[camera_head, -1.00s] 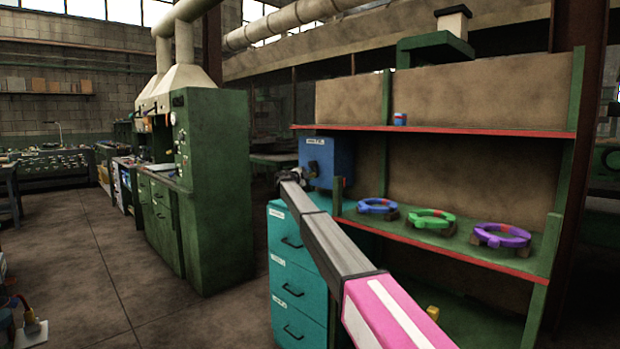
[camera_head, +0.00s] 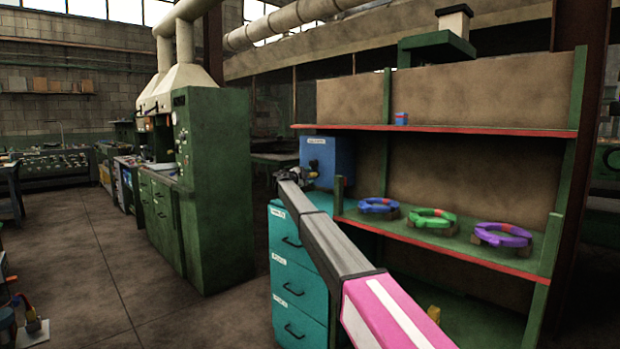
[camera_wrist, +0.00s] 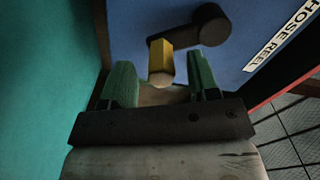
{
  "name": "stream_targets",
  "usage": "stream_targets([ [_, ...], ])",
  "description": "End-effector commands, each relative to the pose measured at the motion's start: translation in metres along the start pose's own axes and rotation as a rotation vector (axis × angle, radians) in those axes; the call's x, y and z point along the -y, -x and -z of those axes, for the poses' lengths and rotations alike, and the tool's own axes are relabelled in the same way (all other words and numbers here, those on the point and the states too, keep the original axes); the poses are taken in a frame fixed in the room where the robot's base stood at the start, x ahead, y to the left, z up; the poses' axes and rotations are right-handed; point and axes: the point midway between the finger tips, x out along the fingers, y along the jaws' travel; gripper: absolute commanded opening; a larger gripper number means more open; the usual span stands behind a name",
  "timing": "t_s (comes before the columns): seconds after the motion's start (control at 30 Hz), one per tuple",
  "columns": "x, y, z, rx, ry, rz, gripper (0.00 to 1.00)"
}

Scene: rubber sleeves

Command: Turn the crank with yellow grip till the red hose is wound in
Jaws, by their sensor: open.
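The blue hose reel box (camera_head: 338,163) stands on top of the teal drawer cabinet (camera_head: 298,270); in the wrist view its face (camera_wrist: 150,22) carries a "HOSE REEL" label (camera_wrist: 288,38). The dark crank arm (camera_wrist: 205,32) is on that face, with its yellow grip (camera_wrist: 160,57) sticking out towards the camera. My gripper (camera_wrist: 160,90) is open, its two green fingers to the left and right of the grip, with a gap on each side. In the head view my gripper (camera_head: 292,174) is small in front of the box. I see no red hose.
A green shelf with red edges (camera_head: 455,256) stands right of the cabinet. It holds blue (camera_head: 378,205), green (camera_head: 432,218) and purple (camera_head: 503,235) rings. A small blue and red item (camera_head: 401,119) is on the upper shelf. Open floor (camera_head: 100,300) lies left.

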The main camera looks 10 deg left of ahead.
Motion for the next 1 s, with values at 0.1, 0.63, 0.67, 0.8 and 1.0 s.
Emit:
stream_targets([
  [0.1, -0.001, 0.019, 0.002, 0.0, 0.0, 0.0, 0.55],
  [0.63, -0.001, 0.094, 0.001, -0.001, 0.0, -0.001, 0.55],
  [0.67, -0.001, 0.094, 0.001, -0.001, 0.0, -0.001, 0.55],
  [0.8, -0.001, 0.094, 0.0, -0.001, 0.0, -0.001, 0.55],
  [1.0, -0.001, 0.094, 0.0, -0.001, 0.0, -0.001, 0.55],
])
